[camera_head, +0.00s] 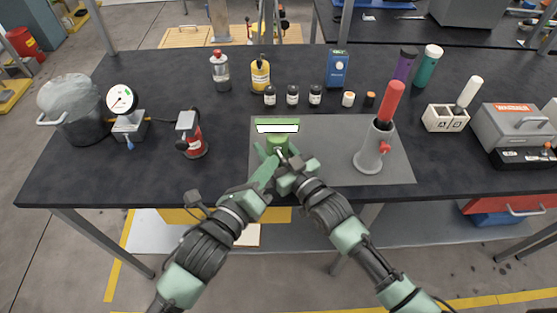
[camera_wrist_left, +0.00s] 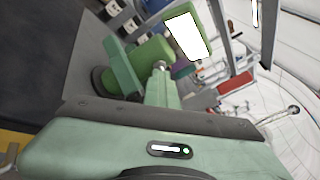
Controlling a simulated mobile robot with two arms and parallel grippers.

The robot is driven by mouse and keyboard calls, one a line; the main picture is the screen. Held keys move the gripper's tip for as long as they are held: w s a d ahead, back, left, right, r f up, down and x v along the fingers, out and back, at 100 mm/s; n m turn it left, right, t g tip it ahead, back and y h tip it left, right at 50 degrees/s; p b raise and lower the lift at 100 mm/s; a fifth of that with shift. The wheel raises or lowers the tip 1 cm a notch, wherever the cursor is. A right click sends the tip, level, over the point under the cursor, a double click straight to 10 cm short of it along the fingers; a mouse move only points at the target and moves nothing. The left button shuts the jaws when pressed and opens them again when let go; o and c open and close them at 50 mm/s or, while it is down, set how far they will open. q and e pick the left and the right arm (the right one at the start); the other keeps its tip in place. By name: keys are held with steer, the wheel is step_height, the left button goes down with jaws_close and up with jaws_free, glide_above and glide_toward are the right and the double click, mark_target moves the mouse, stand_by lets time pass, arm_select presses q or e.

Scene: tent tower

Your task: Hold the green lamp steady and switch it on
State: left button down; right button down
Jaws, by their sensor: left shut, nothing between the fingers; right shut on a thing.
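The green lamp (camera_head: 277,138) stands on the grey mat. Its head has a bright white panel (camera_head: 277,127); whether it is lit is hard to tell. My right gripper (camera_head: 277,149) is shut on the lamp's body, one finger on each side. My left gripper (camera_head: 270,164) is shut and empty, its tip close in front of the lamp. In the left wrist view, its green fingers (camera_wrist_left: 161,92) reach up to a small silver switch (camera_wrist_left: 160,66) on the lamp's body. I cannot tell whether they touch. The wrists partly hide the lamp's base.
A grey holder (camera_head: 370,160) with a red-topped stick stands at the mat's right. Small jars (camera_head: 293,95) and bottles stand behind. The mat (camera_head: 335,155) between lamp and holder is clear.

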arm_select(q)
steer(key=shift+s+d+r, duration=0.1)
steer(key=shift+s+d, duration=0.15)
arm_select(e)
steer(key=shift+s+a+r, duration=0.1)
steer(key=shift+s+a, duration=0.1)
steer(key=shift+a, duration=0.25)
arm_select(q)
steer(key=shift+s+a+r, duration=0.1)
steer(key=shift+s+a, duration=0.2)
steer(key=shift+a, duration=0.65)
arm_select(e)
steer(key=shift+w+d, duration=0.1)
steer(key=shift+d, duration=0.05)
arm_select(q)
steer(key=a, duration=0.2)
steer(key=s+a, duration=0.1)
steer(key=a, duration=0.2)
arm_select(e)
steer(key=shift+d, duration=0.1)
steer(key=c, duration=0.6)
jaws_free()
steer(key=shift+c, duration=0.2)
